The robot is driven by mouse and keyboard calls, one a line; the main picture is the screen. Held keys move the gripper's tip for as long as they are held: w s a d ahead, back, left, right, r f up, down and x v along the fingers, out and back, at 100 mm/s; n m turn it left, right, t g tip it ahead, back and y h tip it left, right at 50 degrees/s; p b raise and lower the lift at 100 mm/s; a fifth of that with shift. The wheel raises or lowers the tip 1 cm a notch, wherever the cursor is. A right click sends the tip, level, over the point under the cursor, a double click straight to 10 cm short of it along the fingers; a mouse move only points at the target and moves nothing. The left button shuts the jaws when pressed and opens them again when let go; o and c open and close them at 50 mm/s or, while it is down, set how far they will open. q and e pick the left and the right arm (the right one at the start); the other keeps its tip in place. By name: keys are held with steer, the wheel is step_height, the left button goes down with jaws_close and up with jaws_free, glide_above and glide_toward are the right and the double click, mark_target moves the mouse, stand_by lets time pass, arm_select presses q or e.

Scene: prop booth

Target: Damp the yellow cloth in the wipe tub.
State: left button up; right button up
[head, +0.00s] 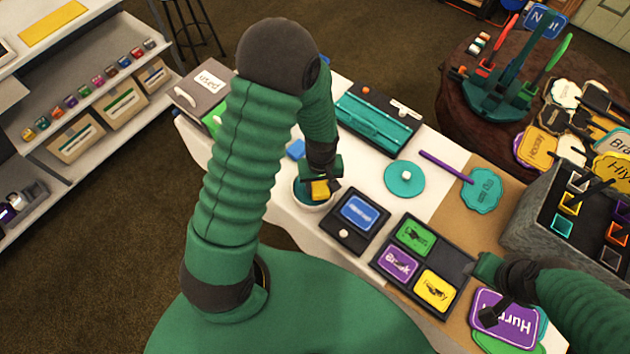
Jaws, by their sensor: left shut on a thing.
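The yellow cloth (320,190) is a small folded block between the fingers of my left gripper (323,184), which is shut on it. The cloth is within the tub's opening; the gripper hides part of the inside, so I cannot tell how deep the cloth sits. The round teal lid (404,180) with a white knob lies on the table, right of the tub.
A black tray with a blue pad (360,212) stands close to the tub's right. A tray of coloured cards (398,264) lies nearer me. A teal case (377,124) is behind, a grey "Used" box (195,95) at left. A purple stick (446,167) lies right of the lid.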

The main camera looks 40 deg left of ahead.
arm_select(q)
steer(key=shift+s+d+r, duration=0.1)
steer(key=shift+a, duration=0.35)
steer(key=a, duration=0.1)
steer(key=a+f, duration=0.1)
steer(key=a, duration=0.1)
steer(key=shift+a+h, duration=0.15)
steer(key=shift+h, duration=0.15)
steer(key=shift+d, duration=0.3)
steer(key=shift+d+r, duration=0.15)
steer(key=shift+d, duration=1.05)
steer(key=shift+a+f, duration=0.2)
steer(key=shift+a, duration=0.15)
steer(key=shift+a+f, duration=0.2)
steer(key=shift+a, duration=0.6)
steer(key=shift+d+r, duration=0.15)
steer(key=shift+d, duration=0.65)
steer(key=shift+a, duration=0.55)
steer(key=shift+d, duration=0.1)
arm_select(e)
steer(key=shift+s+a+r, duration=0.1)
steer(key=shift+a+r, duration=0.1)
steer(key=shift+a, duration=0.85)
